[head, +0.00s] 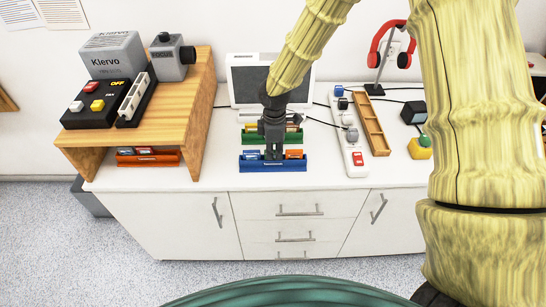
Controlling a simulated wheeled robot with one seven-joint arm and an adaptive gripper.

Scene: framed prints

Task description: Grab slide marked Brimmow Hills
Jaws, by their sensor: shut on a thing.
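My gripper (273,153) points down at the middle of the blue rack (273,166) on the white counter. It is shut on what seems to be a slide, mostly hidden by the fingers. A red rack (150,160) with slides sits under the wooden shelf. No slide marking is readable, so I cannot tell which is Brimmow Hills.
A wooden shelf (190,100) on the left carries grey and black devices. A white-framed screen (245,85) stands behind the racks. A power strip (349,140), an empty wooden tray (372,125) and a red headset (376,50) are at the right. Cables cross the counter.

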